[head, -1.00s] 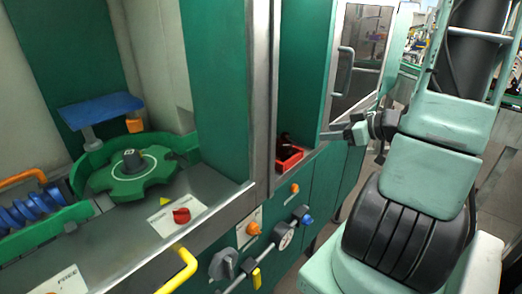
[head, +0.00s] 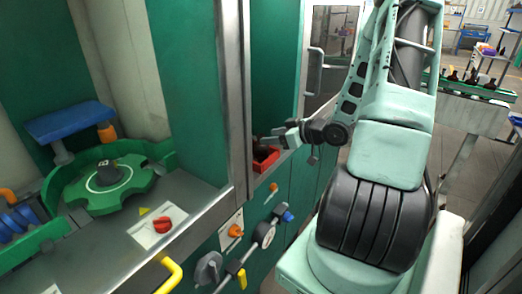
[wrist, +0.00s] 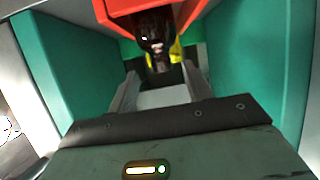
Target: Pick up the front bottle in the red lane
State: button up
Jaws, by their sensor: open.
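A dark amber bottle (wrist: 154,28) stands at the red lane (wrist: 119,9) in the wrist view, at the top of the picture. My gripper (wrist: 160,76) is open, with its two fingers apart below the bottle in the picture. The bottle lies roughly in line with the gap, and I cannot tell whether it is between the fingertips. In the head view my gripper (head: 277,138) is at the cabinet opening, beside the red lane (head: 266,157). The bottle is mostly hidden there.
Green walls (wrist: 70,60) flank my gripper closely on both sides. A yellow thing (wrist: 177,51) shows behind the bottle. A steel post (head: 239,110) and green panel stand left of the opening. More bottles (head: 472,78) stand far right.

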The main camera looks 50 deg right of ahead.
aim_at(261, 148)
jog(key=shift+f+p+x, duration=0.1)
jog(key=shift+p+x, duration=0.3)
jog(key=shift+x, duration=0.9)
jog(key=shift+f+p+x, duration=0.15)
jog(key=shift+p+x, duration=0.25)
jog(key=shift+x, duration=0.85)
jog(key=shift+s+a, duration=0.15)
grip_shut()
